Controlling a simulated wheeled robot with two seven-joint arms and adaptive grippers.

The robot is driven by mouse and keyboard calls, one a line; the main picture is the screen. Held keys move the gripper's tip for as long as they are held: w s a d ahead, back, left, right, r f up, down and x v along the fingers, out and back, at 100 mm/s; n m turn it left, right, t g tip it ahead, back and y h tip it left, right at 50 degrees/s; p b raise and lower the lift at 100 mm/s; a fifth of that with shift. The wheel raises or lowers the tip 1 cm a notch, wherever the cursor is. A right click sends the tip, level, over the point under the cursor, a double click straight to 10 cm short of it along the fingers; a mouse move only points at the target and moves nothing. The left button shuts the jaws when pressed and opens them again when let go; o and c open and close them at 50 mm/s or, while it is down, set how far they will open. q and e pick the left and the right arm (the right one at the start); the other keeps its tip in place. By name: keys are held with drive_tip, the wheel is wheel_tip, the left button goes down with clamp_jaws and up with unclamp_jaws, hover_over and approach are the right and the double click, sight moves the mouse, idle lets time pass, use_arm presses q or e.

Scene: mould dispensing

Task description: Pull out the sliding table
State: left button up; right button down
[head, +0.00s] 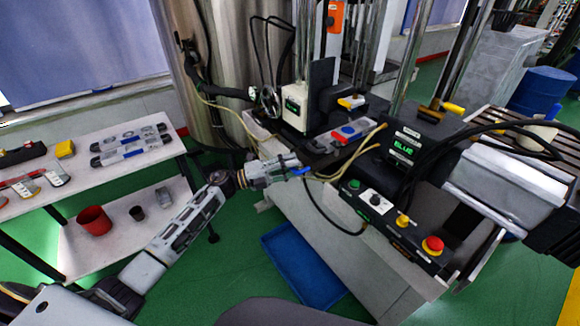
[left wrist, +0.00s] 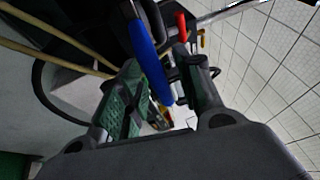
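The sliding table (head: 318,146) is a dark plate low in the press, with a grey, blue and red mould (head: 352,131) on it. A blue handle (head: 299,172) sticks out at its front left. My left gripper (head: 290,163) is at this handle. In the left wrist view the blue handle (left wrist: 148,45) lies between the two spread fingers of my left gripper (left wrist: 165,85). A gap shows between the handle and the right finger, so the gripper looks open around it. Contact with the left finger cannot be told. My right gripper is not in view.
A control box with a red button (head: 432,245) stands front right on the grey machine bench. A blue tray (head: 302,265) lies on the green floor. A white shelf (head: 110,170) with moulds and a red cup (head: 94,220) stands left. Cables hang near the handle.

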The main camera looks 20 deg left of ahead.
use_arm(q)
clamp_jaws()
idle(0.4)
